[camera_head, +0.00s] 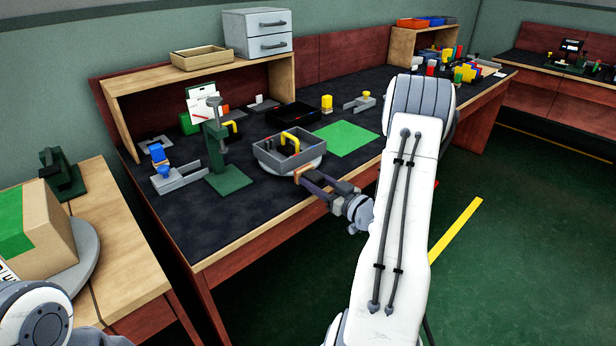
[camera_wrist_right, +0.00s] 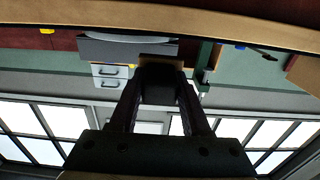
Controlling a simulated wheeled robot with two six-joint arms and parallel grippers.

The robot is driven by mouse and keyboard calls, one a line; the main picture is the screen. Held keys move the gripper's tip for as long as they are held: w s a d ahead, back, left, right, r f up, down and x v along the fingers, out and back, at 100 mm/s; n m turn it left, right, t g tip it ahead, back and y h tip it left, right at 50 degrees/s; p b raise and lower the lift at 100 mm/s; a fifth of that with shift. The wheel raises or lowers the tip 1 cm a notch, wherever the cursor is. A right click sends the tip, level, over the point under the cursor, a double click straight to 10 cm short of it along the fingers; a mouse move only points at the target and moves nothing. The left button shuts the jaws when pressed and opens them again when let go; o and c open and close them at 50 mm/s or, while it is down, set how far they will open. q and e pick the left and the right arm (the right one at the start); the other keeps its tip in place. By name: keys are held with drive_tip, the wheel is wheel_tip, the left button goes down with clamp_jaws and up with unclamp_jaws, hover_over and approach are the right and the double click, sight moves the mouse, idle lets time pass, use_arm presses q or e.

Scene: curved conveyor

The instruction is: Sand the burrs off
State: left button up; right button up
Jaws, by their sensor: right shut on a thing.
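My right gripper (camera_head: 306,176) is shut on a small tan-brown block (camera_head: 301,171), likely a sanding block, at the near side of a grey tray (camera_head: 270,160). Whether the block touches the tray is unclear. No burrs can be made out at this size. Part of my left arm shows at lower left; its gripper is out of view.
A green stand (camera_head: 228,180) and a grey bracket with a blue part (camera_head: 180,178) are left of the tray. A green mat (camera_head: 345,138) lies to its right, a black tray (camera_head: 293,114) behind. A cardboard box (camera_head: 35,232) sits on the left table. The front bench strip is clear.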

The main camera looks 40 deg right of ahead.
drive_tip(key=shift+s, duration=0.45)
drive_tip(key=shift+s+d, duration=0.15)
drive_tip(key=shift+s, duration=1.35)
